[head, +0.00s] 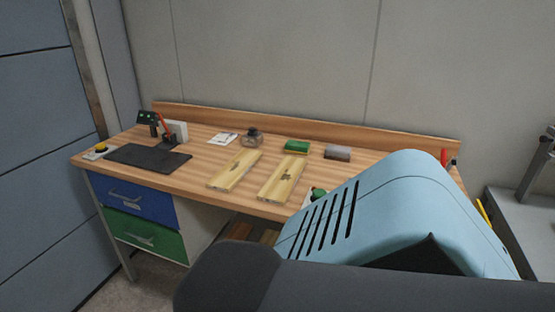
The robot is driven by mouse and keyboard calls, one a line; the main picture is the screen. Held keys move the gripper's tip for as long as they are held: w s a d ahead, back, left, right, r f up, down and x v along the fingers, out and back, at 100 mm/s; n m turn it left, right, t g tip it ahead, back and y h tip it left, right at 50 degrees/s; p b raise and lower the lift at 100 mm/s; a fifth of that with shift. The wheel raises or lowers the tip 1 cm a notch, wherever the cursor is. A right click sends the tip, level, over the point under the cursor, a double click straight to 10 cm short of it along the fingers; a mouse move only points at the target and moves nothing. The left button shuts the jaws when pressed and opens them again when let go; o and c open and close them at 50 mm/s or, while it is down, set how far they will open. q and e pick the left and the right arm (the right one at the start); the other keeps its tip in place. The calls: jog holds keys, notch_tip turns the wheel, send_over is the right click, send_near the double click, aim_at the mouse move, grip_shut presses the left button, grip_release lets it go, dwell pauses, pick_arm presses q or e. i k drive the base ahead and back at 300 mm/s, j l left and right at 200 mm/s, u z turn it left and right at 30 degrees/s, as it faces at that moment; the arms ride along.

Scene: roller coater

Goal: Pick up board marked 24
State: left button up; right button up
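Two pale wooden boards lie flat side by side on the wooden workbench, near its front edge. The left board (230,176) has a small dark mark near its middle. The right board (273,188) has a larger dark mark. Both marks are too small to read, so I cannot tell which board is marked 24. The boards look fully visible and are separated by a narrow gap. Neither of my grippers is in view.
A light blue slotted housing (400,215) hides the bench's right part. Blue and green drawers (142,232) are below.

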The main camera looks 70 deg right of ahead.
aim_at(276, 190)
jog(key=k+l, duration=0.9)
jog(key=l, duration=0.2)
jog(key=z, duration=1.5)
